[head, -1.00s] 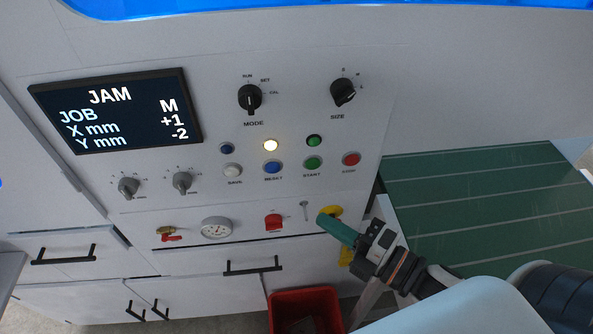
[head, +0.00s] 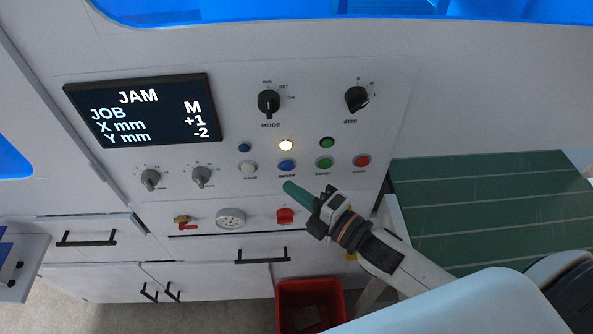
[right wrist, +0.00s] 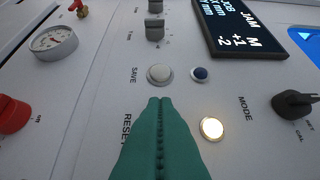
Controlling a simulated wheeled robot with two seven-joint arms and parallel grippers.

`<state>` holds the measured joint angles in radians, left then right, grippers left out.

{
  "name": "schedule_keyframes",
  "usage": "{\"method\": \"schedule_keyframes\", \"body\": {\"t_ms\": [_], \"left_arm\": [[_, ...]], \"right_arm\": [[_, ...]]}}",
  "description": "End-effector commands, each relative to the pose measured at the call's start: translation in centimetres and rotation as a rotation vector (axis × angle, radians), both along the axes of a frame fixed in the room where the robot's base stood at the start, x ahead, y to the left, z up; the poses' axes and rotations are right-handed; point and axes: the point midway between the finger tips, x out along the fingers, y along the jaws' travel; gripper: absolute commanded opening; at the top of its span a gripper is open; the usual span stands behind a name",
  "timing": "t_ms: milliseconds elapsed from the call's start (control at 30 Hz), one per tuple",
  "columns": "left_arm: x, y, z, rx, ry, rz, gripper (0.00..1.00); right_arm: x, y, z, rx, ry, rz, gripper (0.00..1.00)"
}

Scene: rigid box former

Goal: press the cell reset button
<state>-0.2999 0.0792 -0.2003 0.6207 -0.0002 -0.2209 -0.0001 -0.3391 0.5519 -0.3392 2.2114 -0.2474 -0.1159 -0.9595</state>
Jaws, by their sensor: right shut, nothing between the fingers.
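The blue reset button (head: 287,165) sits on the grey control panel (head: 330,185), between the white save button (head: 231,164) and the green start button (head: 324,164). My right gripper (head: 288,186) has green fingers, shut and empty. Its tips are just below the reset button in the head view and look apart from it. In the right wrist view, the fingers (right wrist: 160,102) hide the reset button; part of the RESET label shows beside them. My left gripper is not in view.
The screen (head: 146,110) reads JAM. A lit lamp (head: 286,145) is above the reset button. The red stop button (head: 362,160) is to the right. A gauge (head: 231,218) and a red knob (head: 285,215) are below. A red bin (head: 310,305) stands on the floor.

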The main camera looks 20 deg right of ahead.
Motion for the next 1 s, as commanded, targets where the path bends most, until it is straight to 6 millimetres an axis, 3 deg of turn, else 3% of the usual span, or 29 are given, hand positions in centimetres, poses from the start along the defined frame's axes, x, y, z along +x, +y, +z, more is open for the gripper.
{"method": "schedule_keyframes", "body": {"t_ms": [200,667,867,1000], "left_arm": [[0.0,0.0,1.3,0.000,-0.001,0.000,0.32],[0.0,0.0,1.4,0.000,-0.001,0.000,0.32],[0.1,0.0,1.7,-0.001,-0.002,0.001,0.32],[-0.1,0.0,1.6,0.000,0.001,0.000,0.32]], "right_arm": [[2.6,-1.0,0.1,-0.004,0.000,-0.001,0.00],[3.2,-1.2,-0.1,-0.004,0.000,-0.001,0.00],[4.9,-1.7,0.0,-0.004,0.000,-0.003,0.00],[5.1,-1.9,0.1,-0.003,-0.002,-0.007,0.00]]}}
